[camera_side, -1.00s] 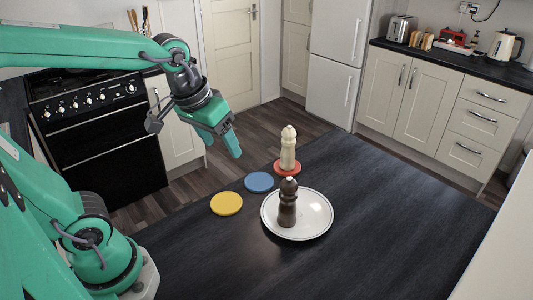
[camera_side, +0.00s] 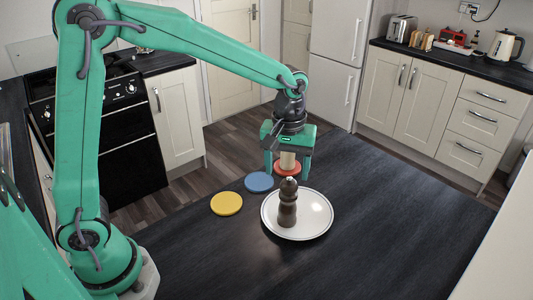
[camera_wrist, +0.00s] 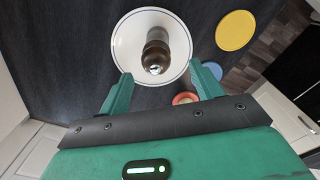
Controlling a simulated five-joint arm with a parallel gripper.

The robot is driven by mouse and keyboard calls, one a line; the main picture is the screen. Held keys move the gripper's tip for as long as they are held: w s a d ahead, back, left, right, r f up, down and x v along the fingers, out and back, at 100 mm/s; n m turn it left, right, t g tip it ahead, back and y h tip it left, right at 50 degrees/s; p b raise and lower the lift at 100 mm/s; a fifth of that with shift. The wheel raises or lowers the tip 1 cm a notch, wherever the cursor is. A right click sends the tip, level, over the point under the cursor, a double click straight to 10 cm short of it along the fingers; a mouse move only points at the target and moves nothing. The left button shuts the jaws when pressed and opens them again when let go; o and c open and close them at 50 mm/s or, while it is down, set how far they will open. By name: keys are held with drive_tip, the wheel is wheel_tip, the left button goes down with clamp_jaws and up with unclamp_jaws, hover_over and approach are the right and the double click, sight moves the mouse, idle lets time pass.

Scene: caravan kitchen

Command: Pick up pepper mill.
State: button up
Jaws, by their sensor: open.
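A dark brown mill (camera_side: 288,208) stands upright on a white plate (camera_side: 318,228); it also shows from above in the wrist view (camera_wrist: 156,52), ahead of the fingers. A cream mill (camera_side: 288,160) of similar shape stands on a red coaster (camera_side: 287,174); its upper part is hidden by my gripper. My gripper (camera_side: 287,176) points down, open, with its fingers seen on either side of the cream mill in the side view. I cannot tell whether the cream mill is between them or behind. In the wrist view the cream mill is mostly hidden or not distinguishable.
A blue coaster (camera_side: 259,182) and a yellow coaster (camera_side: 226,203) lie flat left of the plate. The black tabletop (camera_side: 400,220) is clear to the right. A cooker, cabinets and a far worktop (camera_side: 455,55) stand beyond the table.

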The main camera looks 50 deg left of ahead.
sight(289, 177)
drive_tip(key=shift+w+d+f, duration=0.2)
drive_tip(key=shift+f, duration=0.15)
drive_tip(key=shift+f, duration=0.1)
drive_tip(key=shift+f, duration=1.2)
drive_tip(key=shift+f, duration=0.1)
drive_tip(key=shift+s+d+f, duration=0.15)
drive_tip(key=shift+f, duration=2.35)
drive_tip(key=shift+c, duration=0.5)
clamp_jaws()
